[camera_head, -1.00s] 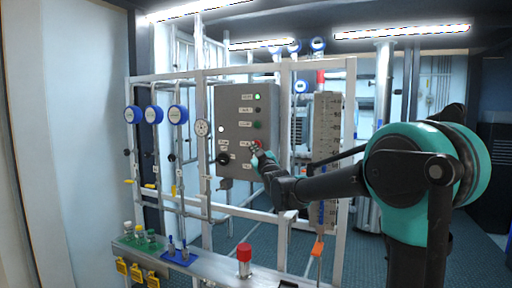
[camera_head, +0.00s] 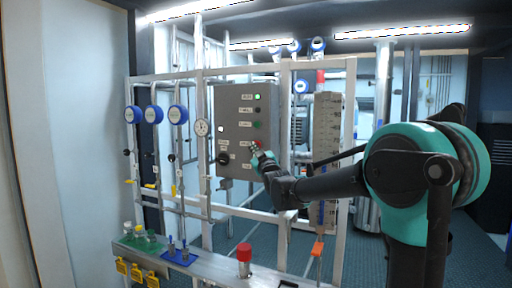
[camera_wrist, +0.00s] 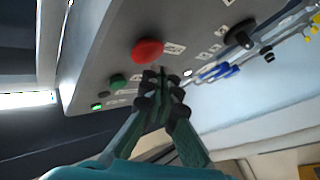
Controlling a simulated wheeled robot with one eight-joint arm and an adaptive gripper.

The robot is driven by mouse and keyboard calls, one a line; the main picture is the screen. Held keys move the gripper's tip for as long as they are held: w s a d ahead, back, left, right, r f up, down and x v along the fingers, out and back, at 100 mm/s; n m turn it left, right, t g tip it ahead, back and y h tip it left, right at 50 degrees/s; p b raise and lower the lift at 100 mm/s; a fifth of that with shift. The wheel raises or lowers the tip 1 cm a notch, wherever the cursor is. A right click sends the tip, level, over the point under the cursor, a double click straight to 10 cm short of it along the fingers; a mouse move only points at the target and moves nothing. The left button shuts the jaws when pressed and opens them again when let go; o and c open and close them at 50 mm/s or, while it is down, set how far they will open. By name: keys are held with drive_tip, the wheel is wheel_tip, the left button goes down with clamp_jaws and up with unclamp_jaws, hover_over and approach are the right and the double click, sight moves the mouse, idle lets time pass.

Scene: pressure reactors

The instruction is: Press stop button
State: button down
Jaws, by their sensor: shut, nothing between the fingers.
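The grey control box (camera_head: 228,105) hangs on the metal frame in the middle of the head view. In the wrist view a large red button (camera_wrist: 147,51) stands out from its face; its label is too small to read. My gripper (camera_head: 255,147) is shut and empty, its tips at the lower right part of the box face. In the wrist view the shut fingertips (camera_wrist: 161,72) are just beside and below the red button. I cannot tell whether they touch it. In the head view the gripper mostly hides that button.
A green button (camera_wrist: 117,82) and a black knob (camera_wrist: 240,35) flank the red button on the box. Blue-capped gauges (camera_head: 153,115) and pipes fill the frame to the left. A red-topped post (camera_head: 244,252) stands on the lower rail.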

drive_tip(key=shift+w, duration=0.15)
idle(0.3)
drive_tip(key=shift+w+d, duration=0.15)
drive_tip(key=shift+w, duration=0.1)
drive_tip(key=shift+w+d, duration=0.15)
drive_tip(key=shift+w, duration=0.35)
idle(0.8)
drive_tip(key=shift+s, duration=0.1)
drive_tip(key=shift+s+a, duration=0.3)
drive_tip(key=shift+s, duration=0.5)
drive_tip(key=shift+s, duration=0.1)
drive_tip(key=s, duration=0.1)
drive_tip(key=s+a, duration=0.1)
drive_tip(key=s, duration=0.2)
drive_tip(key=shift+s+a, duration=0.25)
drive_tip(key=shift+a, duration=0.1)
idle(0.6)
